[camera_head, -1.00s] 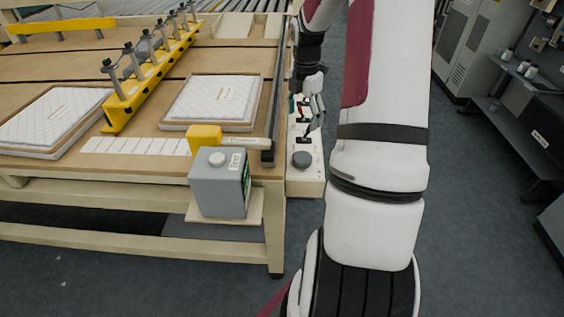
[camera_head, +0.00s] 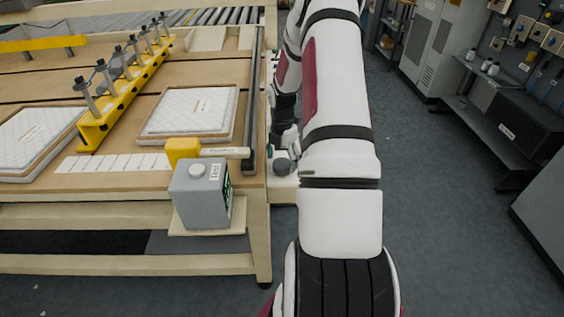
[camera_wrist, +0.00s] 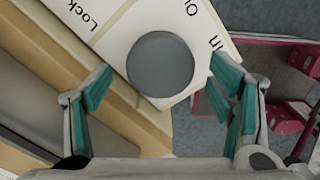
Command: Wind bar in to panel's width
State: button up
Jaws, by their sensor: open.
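A yellow bar (camera_head: 124,95) carrying several upright posts crosses the tan table between two white quilted panels, one on the right (camera_head: 192,111) and one on the left (camera_head: 36,136). A round grey knob (camera_head: 283,167) sits on a pale control box (camera_head: 284,192) beside the table's right edge. In the wrist view the knob (camera_wrist: 160,64) is on a white plate (camera_wrist: 122,33) with "Lock" and "In" lettering. My gripper (camera_wrist: 160,80) is open, its teal-padded fingers either side of the knob with gaps visible. In the head view my arm partly hides the gripper and box.
A grey box (camera_head: 201,192) with a button stands on a ledge at the table's front, beside a yellow block (camera_head: 182,150) and a row of white labels (camera_head: 113,163). A dark rail (camera_head: 252,100) runs along the table's right edge. Open floor (camera_head: 440,220) lies to the right.

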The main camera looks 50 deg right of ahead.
jog(key=shift+f, duration=0.6)
jog(key=c, duration=1.2)
jog(key=shift+m, duration=0.3)
